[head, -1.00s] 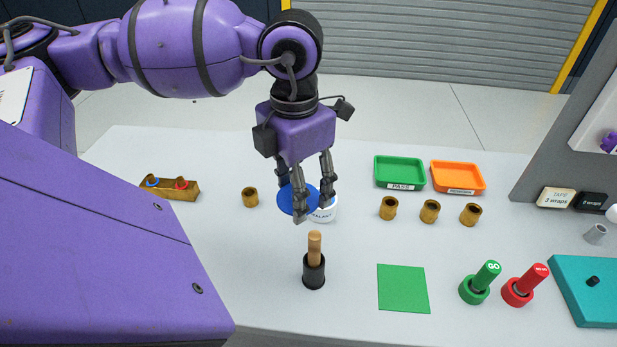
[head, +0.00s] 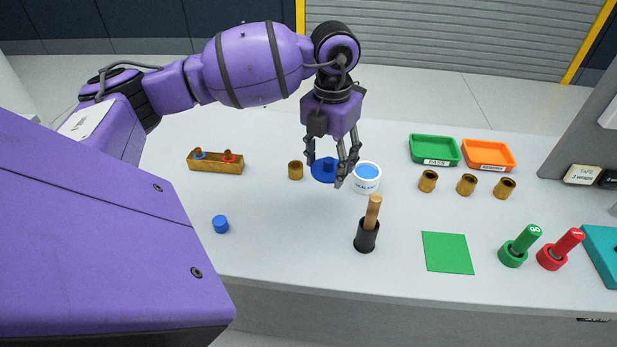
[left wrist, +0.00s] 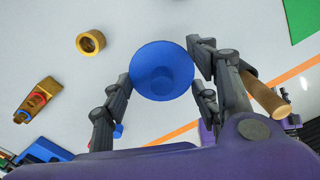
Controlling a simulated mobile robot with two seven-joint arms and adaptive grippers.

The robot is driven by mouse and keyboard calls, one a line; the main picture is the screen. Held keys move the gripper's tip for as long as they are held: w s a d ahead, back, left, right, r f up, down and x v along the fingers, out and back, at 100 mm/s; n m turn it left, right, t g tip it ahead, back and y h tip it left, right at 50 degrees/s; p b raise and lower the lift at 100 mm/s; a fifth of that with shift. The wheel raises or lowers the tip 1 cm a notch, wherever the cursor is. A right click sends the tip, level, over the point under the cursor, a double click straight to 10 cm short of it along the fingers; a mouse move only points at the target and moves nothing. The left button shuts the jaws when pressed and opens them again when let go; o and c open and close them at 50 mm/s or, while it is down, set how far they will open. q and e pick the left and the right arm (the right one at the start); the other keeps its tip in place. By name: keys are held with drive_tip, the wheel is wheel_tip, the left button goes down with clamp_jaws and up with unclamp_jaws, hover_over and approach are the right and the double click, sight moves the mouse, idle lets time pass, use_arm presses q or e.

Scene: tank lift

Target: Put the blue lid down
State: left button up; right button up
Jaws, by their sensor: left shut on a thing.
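The blue lid (head: 322,174) is a round disc with a raised knob. My left gripper (head: 327,170) points down and is shut on it. In the left wrist view the lid (left wrist: 161,55) sits between the fingers. It is at or just above the table, left of the white sealant tub (head: 367,186); I cannot tell whether it touches the table. The tub is uncovered, with blue inside. My right gripper is not in view.
A brass cup (head: 295,171) stands close left of the lid. A wooden-handled tool in a black holder (head: 366,240) stands in front of the tub. A brass block (head: 216,166) lies farther left and a blue cap (head: 220,224) nearer. Bare table lies in front of the lid.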

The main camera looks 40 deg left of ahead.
use_arm(q)
hover_over(322, 201)
wheel_tip(322, 201, down, 5)
drive_tip(key=shift+w, duration=0.15)
wheel_tip(322, 201, down, 4)
drive_tip(key=shift+f+p, duration=0.25)
drive_tip(key=shift+p, duration=0.05)
drive_tip(key=shift+f, duration=0.35)
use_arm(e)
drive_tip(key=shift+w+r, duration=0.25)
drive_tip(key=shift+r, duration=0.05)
use_arm(q)
drive_tip(key=shift+f, duration=0.15)
drive_tip(key=o, duration=1)
drive_tip(key=shift+c, duration=0.2)
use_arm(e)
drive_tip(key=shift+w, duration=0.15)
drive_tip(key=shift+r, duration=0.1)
